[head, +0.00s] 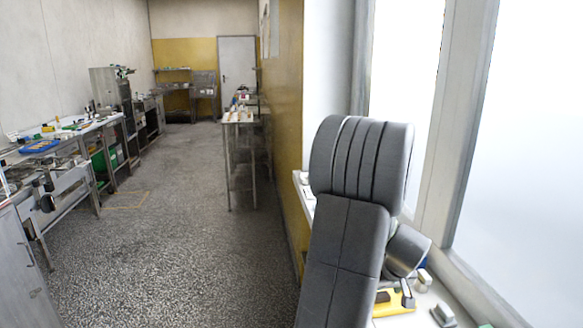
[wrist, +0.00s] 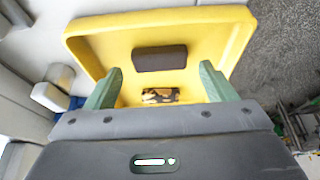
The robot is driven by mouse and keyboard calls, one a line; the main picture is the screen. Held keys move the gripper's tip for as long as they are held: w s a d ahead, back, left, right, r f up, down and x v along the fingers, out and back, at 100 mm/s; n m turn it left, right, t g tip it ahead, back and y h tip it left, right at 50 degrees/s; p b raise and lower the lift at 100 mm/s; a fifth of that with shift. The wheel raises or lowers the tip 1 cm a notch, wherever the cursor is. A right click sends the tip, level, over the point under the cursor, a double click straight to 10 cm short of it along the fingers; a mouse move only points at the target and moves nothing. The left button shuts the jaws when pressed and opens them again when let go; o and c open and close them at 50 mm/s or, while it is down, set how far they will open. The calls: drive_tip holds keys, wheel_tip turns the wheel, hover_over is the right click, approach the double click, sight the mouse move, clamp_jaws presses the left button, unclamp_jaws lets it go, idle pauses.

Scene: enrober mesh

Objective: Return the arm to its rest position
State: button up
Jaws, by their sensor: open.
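Beyond the fingers is a yellow tray (wrist: 235,50) holding a dark brown block (wrist: 159,58) and a small brown and cream patterned piece (wrist: 160,95). The yellow tray also shows partly in the head view (head: 408,299), on the sill to the right of my arm. I cannot tell how far the fingers are above it.
The white window sill (head: 468,312) carries several small items, among them a grey and white block (head: 442,314). A long steel workbench (head: 70,133) lines the left wall. A narrow table (head: 240,118) stands along the yellow wall. The speckled floor (head: 160,230) between them is clear.

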drive_tip(key=shift+r, duration=0.45)
